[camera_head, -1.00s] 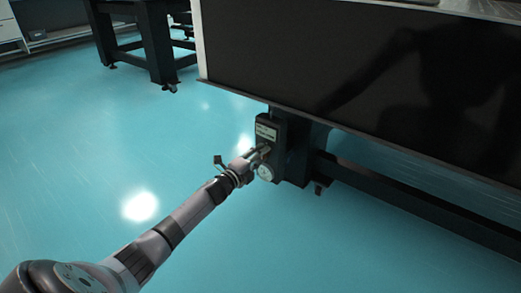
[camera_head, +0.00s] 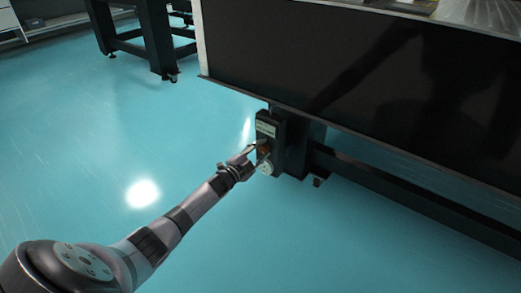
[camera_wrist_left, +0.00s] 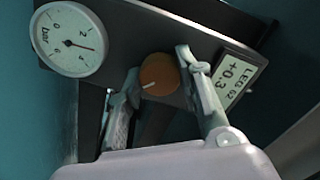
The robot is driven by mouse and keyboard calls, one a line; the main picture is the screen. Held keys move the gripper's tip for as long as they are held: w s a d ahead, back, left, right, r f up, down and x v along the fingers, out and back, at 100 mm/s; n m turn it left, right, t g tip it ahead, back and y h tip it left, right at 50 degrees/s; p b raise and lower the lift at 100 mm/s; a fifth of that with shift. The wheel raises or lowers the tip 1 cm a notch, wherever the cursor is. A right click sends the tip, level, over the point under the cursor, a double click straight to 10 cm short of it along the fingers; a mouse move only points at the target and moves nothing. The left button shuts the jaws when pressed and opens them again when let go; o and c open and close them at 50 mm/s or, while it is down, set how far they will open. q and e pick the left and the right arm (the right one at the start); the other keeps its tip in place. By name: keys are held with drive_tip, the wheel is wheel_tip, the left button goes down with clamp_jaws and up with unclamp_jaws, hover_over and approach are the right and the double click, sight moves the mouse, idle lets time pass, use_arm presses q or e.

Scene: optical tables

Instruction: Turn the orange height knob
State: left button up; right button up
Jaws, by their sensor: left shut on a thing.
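The orange height knob (camera_wrist_left: 159,75) sits on a dark panel, with a white mark on its lower left face. It also shows small in the head view (camera_head: 264,149). My left gripper (camera_wrist_left: 158,78) has one finger on each side of the knob, and its jaws are shut on it. In the head view my left gripper (camera_head: 252,155) reaches the panel on the table leg from the lower left. My right gripper is out of view.
A round white gauge (camera_wrist_left: 69,39) marked bar, with a red needle, is on the same panel. The large dark optical table (camera_head: 350,75) stands above the leg. A lower beam (camera_head: 400,195) runs right. Blue floor (camera_head: 110,150) is open at left.

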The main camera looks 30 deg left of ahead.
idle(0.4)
use_arm(q)
drive_tip(key=o, duration=1.2)
drive_tip(key=shift+c, duration=0.2)
drive_tip(key=shift+s, duration=0.1)
drive_tip(key=s+a, duration=0.1)
drive_tip(key=s, duration=1)
drive_tip(key=shift+s, duration=0.4)
